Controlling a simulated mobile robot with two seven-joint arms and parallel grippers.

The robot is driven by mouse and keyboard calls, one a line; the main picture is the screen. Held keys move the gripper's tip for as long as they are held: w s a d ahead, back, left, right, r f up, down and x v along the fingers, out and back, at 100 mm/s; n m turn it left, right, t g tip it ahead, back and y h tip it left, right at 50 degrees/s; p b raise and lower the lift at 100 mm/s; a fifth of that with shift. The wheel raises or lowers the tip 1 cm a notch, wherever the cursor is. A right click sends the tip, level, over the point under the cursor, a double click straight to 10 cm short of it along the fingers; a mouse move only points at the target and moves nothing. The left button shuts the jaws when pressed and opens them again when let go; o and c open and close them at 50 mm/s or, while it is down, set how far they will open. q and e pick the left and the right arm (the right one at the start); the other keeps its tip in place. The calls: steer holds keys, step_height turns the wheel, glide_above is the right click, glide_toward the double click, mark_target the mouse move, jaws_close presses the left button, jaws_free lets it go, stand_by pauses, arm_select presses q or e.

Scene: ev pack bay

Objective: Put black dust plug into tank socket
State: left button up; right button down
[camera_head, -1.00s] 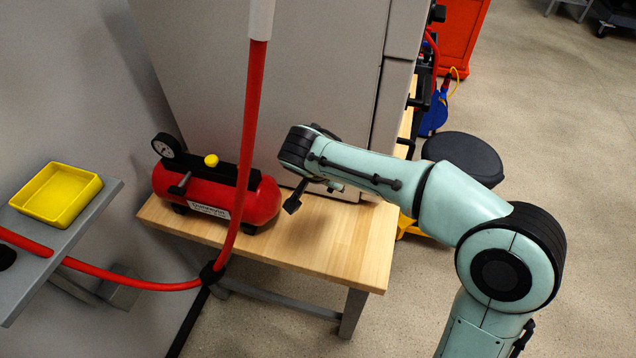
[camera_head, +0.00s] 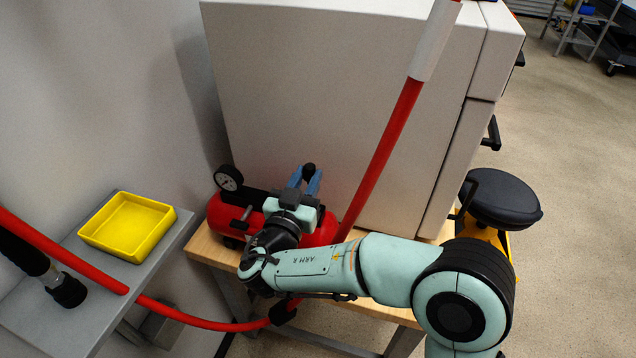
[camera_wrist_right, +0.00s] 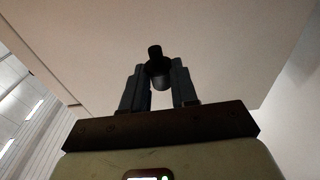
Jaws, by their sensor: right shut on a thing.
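A small black dust plug (camera_head: 309,171) is held upright between the two blue fingers of my right gripper (camera_head: 305,182). In the right wrist view the plug (camera_wrist_right: 157,68) sits between the dark fingertips (camera_wrist_right: 158,86). The red tank (camera_head: 223,215) with a round gauge (camera_head: 229,178) stands on a wooden bench (camera_head: 205,247). In the head view my right gripper is in front of and above the tank, and my arm hides much of it. I cannot make out the tank's socket. My left gripper is not in view.
A large pale cabinet (camera_head: 300,80) stands behind the tank. A red hose (camera_head: 385,140) crosses close to my right arm. A yellow tray (camera_head: 128,226) and a black-handled tool (camera_head: 68,290) are on the grey shelf (camera_head: 60,325) at left. A black stool (camera_head: 500,198) stands at right.

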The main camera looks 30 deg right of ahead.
steer(key=shift+f+b, duration=0.6)
steer(key=shift+f, duration=2.25)
steer(key=shift+b, duration=0.7)
steer(key=shift+b, duration=0.7)
steer(key=shift+f, duration=0.1)
steer(key=shift+f+b, duration=0.1)
steer(key=shift+b, duration=0.25)
